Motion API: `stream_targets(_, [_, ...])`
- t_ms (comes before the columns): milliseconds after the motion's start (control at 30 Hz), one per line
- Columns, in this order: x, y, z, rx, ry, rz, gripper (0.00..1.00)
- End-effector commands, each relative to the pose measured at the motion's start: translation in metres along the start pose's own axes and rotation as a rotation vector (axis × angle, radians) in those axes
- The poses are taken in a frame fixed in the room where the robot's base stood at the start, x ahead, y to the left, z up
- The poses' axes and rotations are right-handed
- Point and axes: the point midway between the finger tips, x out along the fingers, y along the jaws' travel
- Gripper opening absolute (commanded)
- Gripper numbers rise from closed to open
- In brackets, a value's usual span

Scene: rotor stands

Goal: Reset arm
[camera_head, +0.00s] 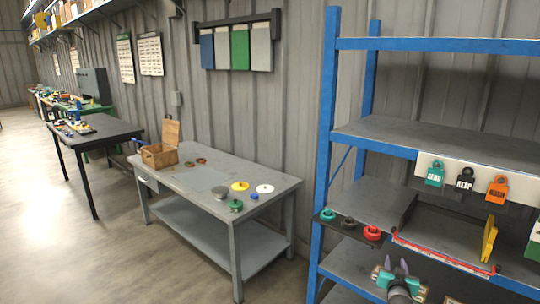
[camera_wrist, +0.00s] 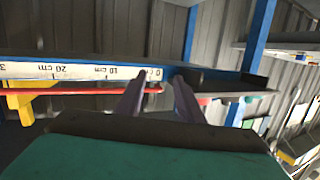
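My gripper (camera_head: 394,266) is at the lower right of the head view, in front of the blue shelf rack (camera_head: 328,130). Its body is teal, and its grey-purple fingers point up toward the shelves. In the wrist view the two fingers of my gripper (camera_wrist: 160,77) stand apart with a clear gap and nothing held between them. Beyond them is a shelf edge with a white centimetre ruler strip (camera_wrist: 70,71) and a red strip (camera_wrist: 90,91).
A yellow bracket (camera_head: 489,240) stands on the shelf behind my gripper. Red and teal round parts (camera_head: 372,233) sit to its left. Teal, black and orange tags (camera_head: 497,189) hang above. A grey table (camera_head: 180,180) with a wooden box (camera_head: 158,156) stands left; floor there is clear.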

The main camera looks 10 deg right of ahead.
Motion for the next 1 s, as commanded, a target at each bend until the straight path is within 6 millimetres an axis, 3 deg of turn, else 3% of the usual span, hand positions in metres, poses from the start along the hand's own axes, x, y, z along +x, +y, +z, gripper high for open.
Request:
stream_targets(100, [-0.005, -0.047, 0.039, 0.004, -0.062, -0.049, 0.34])
stream_targets(267, [-0.018, -0.100, 0.094, -0.001, -0.162, -0.097, 0.34])
stream_targets(500, [-0.055, -0.170, 0.182, -0.035, -0.341, -0.156, 0.34])
stream_targets(800, [-0.130, -0.229, 0.298, -0.125, -0.609, -0.205, 0.34])
stream_targets(1000, [-0.195, -0.247, 0.371, -0.215, -0.809, -0.225, 0.34])
